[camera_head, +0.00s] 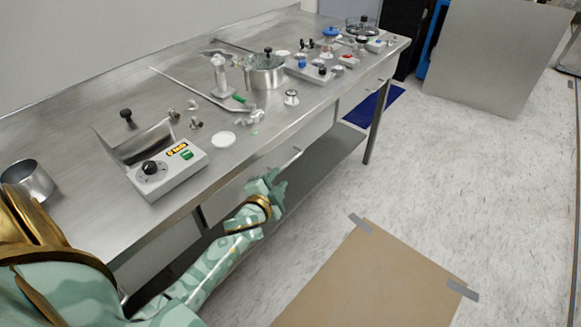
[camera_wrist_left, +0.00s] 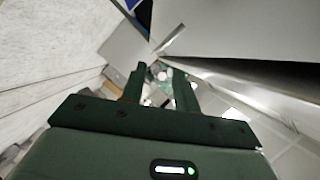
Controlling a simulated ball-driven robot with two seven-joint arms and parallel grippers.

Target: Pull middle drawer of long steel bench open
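The long steel bench (camera_head: 300,120) runs from the lower left to the upper right in the head view. Its middle drawer (camera_head: 250,182) looks shut, and a thin bar handle (camera_head: 290,159) sticks out from its front. My left gripper (camera_head: 274,182) is in front of this drawer, close to the handle and a little nearer to me. In the left wrist view its two fingers (camera_wrist_left: 160,90) stand apart with nothing clearly held between them. A pale bar (camera_wrist_left: 172,40) shows beyond the fingertips. The gripper partly covers the drawer front. My right gripper is not in view.
A control box (camera_head: 165,165), a steel pot (camera_head: 267,72) and small parts stand on the bench top. A lower shelf (camera_head: 325,160) lies under the bench. A taped brown sheet (camera_head: 370,285) lies on the floor.

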